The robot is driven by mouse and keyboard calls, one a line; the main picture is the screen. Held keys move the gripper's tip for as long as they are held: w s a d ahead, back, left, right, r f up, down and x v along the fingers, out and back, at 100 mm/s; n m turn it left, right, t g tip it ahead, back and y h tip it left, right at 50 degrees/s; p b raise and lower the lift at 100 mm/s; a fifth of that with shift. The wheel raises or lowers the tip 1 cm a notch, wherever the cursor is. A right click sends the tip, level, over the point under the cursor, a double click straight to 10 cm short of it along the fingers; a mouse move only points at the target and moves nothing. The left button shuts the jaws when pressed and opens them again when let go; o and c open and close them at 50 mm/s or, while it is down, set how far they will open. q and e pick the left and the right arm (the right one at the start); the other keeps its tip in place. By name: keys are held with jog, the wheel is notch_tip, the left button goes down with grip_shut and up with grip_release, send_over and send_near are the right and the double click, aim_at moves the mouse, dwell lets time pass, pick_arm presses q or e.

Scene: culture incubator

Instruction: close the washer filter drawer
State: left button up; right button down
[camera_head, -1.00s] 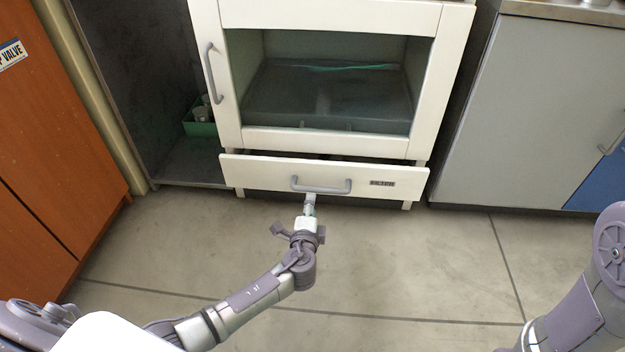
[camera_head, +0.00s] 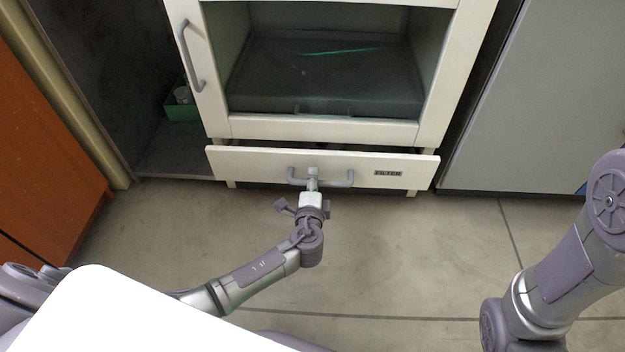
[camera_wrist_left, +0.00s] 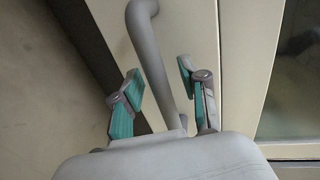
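The filter drawer (camera_head: 240,165) is the low white drawer with a FILTER label at the bottom of the white washer. It stands partly out, with a dark gap above its front. Its grey bar handle (camera_head: 338,181) also shows in the left wrist view (camera_wrist_left: 152,60). My left gripper (camera_head: 312,178) is at the middle of the handle. In the left wrist view my left gripper (camera_wrist_left: 160,82) has its teal-padded fingers apart, one on each side of the bar, with gaps visible. My right gripper is outside the views; only part of my right arm shows.
The washer frame (camera_head: 325,130) stands above the drawer around a dark glass window. A green bin (camera_head: 183,108) sits in the dark recess at left. An orange cabinet (camera_head: 45,150) is at far left and a grey cabinet (camera_head: 540,110) at right. The floor in front is clear.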

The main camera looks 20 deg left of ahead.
pick_arm(q)
grip_shut()
jog(key=x, duration=0.2)
jog(key=r+b+x, duration=0.1)
jog(key=x, duration=0.1)
jog(key=shift+w+a, duration=0.15)
jog(key=shift+w, duration=0.1)
jog(key=shift+o, duration=0.3)
grip_release()
jog(key=shift+w+f, duration=0.1)
